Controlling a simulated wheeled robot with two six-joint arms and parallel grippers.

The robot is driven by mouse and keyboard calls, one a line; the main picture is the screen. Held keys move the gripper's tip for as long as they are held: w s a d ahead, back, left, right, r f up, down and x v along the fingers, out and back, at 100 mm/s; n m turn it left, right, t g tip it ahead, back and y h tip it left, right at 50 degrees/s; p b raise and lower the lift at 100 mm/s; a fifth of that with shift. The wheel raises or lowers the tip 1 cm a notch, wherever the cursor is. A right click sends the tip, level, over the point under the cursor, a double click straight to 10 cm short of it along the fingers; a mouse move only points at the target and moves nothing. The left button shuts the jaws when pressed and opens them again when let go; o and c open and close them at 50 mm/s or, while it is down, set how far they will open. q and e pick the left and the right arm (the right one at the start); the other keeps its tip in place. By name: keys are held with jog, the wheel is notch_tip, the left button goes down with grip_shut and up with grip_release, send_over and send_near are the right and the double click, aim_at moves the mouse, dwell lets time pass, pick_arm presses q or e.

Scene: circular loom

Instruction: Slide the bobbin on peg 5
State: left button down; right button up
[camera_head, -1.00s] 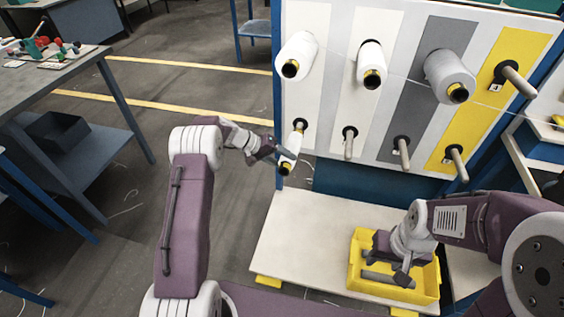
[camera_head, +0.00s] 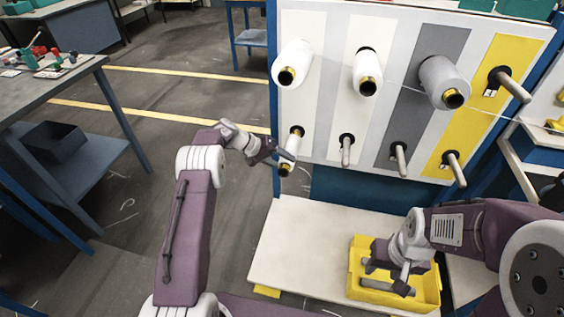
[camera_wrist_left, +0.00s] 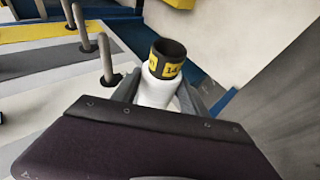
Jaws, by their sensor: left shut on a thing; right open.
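My left gripper (camera_head: 288,158) is shut on a white bobbin (camera_head: 293,146) with a dark, yellow-banded end. The bobbin lines up with the lower-left peg's dark mount (camera_head: 297,130) on the board. It looks to be around that peg, close to the mount; the peg itself is hidden, and any remaining gap is hard to tell. The left wrist view shows the bobbin (camera_wrist_left: 157,93) between the fingers, its yellow-banded end toward the camera. My right gripper (camera_head: 402,278) is open, low over the yellow bin (camera_head: 430,288).
Three bobbins, two white (camera_head: 294,64) (camera_head: 367,72) and one grey (camera_head: 442,80), sit on upper pegs. The upper-right peg 4 (camera_head: 512,84) is bare. Three lower pegs (camera_head: 346,150) (camera_head: 399,158) (camera_head: 455,168) are bare. A grey piece (camera_head: 385,287) lies in the bin.

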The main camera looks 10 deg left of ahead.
pick_arm(q)
jog(key=shift+w, duration=0.4)
jog(key=c, duration=0.5)
grip_release()
jog(key=shift+s, duration=0.1)
jog(key=v, duration=0.9)
